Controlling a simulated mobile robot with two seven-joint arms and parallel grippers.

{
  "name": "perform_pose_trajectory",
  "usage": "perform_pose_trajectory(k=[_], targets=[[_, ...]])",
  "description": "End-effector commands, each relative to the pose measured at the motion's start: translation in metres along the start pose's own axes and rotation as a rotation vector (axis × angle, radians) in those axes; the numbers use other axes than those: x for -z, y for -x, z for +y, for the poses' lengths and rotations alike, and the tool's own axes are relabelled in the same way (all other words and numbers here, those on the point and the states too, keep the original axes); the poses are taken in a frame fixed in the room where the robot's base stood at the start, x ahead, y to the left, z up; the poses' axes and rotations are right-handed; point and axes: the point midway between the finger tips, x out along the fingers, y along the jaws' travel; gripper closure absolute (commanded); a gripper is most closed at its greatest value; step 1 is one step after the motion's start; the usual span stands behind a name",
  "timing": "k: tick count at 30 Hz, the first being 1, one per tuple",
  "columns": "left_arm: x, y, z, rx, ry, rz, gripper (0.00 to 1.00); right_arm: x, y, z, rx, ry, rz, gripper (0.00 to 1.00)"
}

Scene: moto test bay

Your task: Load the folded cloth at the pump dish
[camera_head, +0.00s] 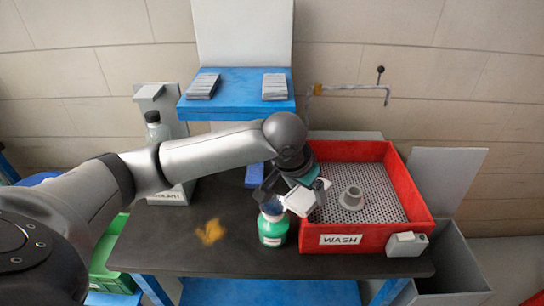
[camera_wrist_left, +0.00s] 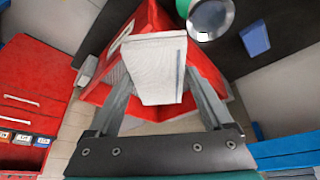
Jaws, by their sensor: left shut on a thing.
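My left gripper (camera_head: 290,193) is shut on the white folded cloth (camera_head: 304,200). It holds the cloth above the table, between the green bottle and the red wash tray. In the left wrist view the cloth (camera_wrist_left: 156,68) sits between the two fingers. The green pump bottle (camera_head: 272,232) stands upright on the dark table, just below and left of the cloth. Its top is partly hidden by my gripper in the head view. In the left wrist view its round grey dish (camera_wrist_left: 212,18) shows at the top, right of the cloth and apart from it in the picture. My right gripper is not in view.
The red WASH tray (camera_head: 375,237) holds a grey flanged part (camera_head: 351,198) on a perforated floor. A brown stain (camera_head: 210,232) marks the dark table (camera_head: 180,254). A blue shelf (camera_head: 238,88) with two grey stacks stands behind. A grey bin (camera_head: 450,262) is at right.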

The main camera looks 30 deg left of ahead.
Motion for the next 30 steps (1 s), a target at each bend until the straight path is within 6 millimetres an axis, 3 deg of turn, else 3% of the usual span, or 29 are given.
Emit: perform_pose_trajectory(k=[1,6,15,22,30], targets=[[0.002,0.008,-0.008,-0.003,-0.003,-0.008,0.61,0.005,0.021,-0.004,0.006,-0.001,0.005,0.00],[0.000,0.008,-0.035,-0.015,-0.032,-0.007,0.61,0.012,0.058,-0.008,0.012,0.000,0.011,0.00],[-0.014,0.008,-0.075,-0.035,-0.075,-0.003,0.61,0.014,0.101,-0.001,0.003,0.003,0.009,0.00],[-0.020,0.005,-0.084,-0.040,-0.088,0.000,0.61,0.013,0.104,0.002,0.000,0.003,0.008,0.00],[-0.026,-0.011,-0.084,-0.040,-0.088,0.001,0.61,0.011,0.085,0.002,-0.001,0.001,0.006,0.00]])
